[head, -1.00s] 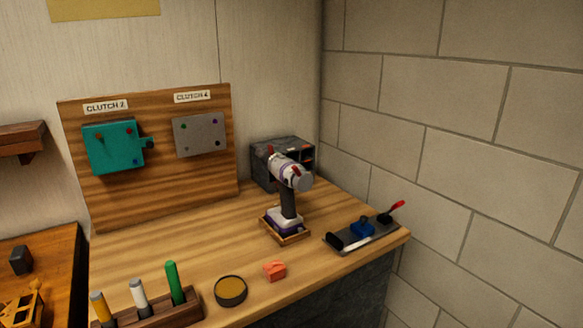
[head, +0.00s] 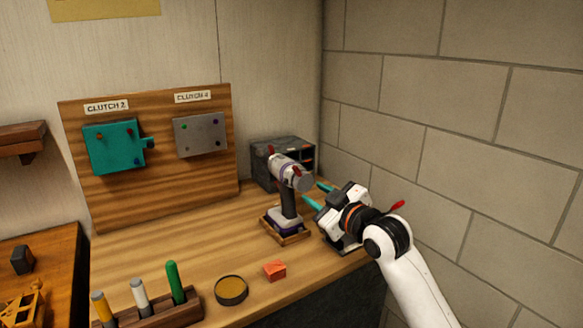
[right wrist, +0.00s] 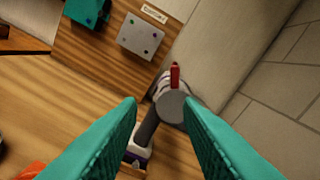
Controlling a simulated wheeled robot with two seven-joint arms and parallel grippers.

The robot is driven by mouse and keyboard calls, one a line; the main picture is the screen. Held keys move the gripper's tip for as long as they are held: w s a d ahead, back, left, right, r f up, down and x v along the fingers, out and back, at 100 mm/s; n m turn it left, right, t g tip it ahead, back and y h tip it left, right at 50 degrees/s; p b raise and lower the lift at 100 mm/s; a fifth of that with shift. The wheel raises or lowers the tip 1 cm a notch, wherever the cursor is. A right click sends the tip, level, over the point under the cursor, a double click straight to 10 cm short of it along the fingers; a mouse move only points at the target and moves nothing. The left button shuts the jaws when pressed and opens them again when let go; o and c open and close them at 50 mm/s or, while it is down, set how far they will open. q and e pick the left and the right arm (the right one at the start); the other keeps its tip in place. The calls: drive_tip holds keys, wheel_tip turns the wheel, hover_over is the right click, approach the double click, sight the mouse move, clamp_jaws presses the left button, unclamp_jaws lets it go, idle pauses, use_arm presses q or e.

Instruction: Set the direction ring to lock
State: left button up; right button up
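A drill-shaped tool (head: 287,195) stands upright in a small wooden holder on the bench. Its head is white with purple bands, a grey front end and red tabs; I cannot tell which part is the direction ring or how it is set. My right gripper (head: 316,194) is just right of the drill's head, its teal fingers apart and pointing at it. In the right wrist view, the grey round end (right wrist: 173,106) and an upright red tab (right wrist: 175,76) show between and beyond the open fingers (right wrist: 160,108). Contact is not visible. My left gripper is not in view.
A dark box (head: 282,160) stands behind the drill. A board (head: 165,190) with teal and grey plates stands at the back left. A red block (head: 275,270), a round tin (head: 231,290) and a marker rack (head: 165,313) line the front. A block wall closes the right.

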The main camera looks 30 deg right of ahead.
sight(298, 171)
drive_tip(key=shift+t, duration=0.3)
drive_tip(key=w, duration=0.4)
drive_tip(key=w+r+p, duration=0.1)
drive_tip(key=w, duration=0.3)
drive_tip(key=w+r+p, duration=0.1)
drive_tip(key=w, duration=0.3)
drive_tip(key=shift+w+a, duration=0.1)
drive_tip(key=shift+c, duration=0.5)
clamp_jaws()
